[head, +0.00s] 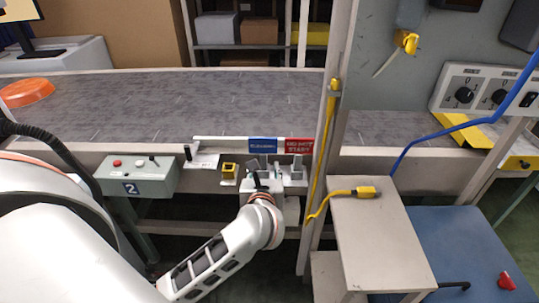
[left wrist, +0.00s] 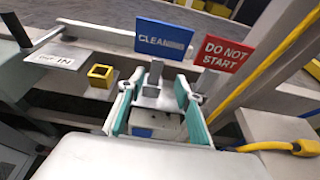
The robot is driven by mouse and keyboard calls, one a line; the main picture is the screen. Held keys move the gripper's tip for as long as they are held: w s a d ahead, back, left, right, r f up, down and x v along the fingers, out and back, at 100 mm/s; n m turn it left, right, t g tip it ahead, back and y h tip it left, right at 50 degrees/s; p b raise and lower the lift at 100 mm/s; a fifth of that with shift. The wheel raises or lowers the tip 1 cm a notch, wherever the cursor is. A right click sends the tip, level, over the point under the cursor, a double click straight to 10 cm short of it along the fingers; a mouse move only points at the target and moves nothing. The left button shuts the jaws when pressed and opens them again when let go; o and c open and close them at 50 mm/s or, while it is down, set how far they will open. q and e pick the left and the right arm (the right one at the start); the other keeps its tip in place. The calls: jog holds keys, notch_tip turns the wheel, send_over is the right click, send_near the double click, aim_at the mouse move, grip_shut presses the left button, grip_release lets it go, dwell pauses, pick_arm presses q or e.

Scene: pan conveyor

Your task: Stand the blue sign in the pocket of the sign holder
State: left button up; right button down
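The blue sign (head: 262,146) stands upright at the back of the ledge, left of the red "DO NOT START" sign (head: 299,146). The blue sign also shows in the left wrist view (left wrist: 162,38), lettering partly readable. A small open yellow square frame (head: 228,171), perhaps the sign holder's pocket, is left of the signs and also shows in the left wrist view (left wrist: 101,75). My left gripper (left wrist: 157,100) is open, its teal-padded fingers apart. A grey upright block (left wrist: 155,73) shows between them, below the blue sign; I cannot tell whether they are joined. My right gripper is not in view.
A grey control box (head: 138,177) marked 2 is left of the ledge. A post with a yellow cable (head: 327,140) rises just right of the red sign. A small table (head: 375,240) with a yellow plug is at right. The conveyor (head: 190,105) lies behind.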

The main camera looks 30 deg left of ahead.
aim_at(263, 163)
pick_arm(q)
jog(key=shift+x, duration=0.9)
jog(key=w+a+f, duration=0.2)
jog(key=shift+w+a+f+b, duration=0.1)
jog(key=shift+w+a+b, duration=0.25)
jog(key=shift+w, duration=0.05)
jog(key=shift+w+a+f, duration=0.15)
jog(key=shift+w+a, duration=0.1)
jog(key=shift+w, duration=0.2)
grip_shut()
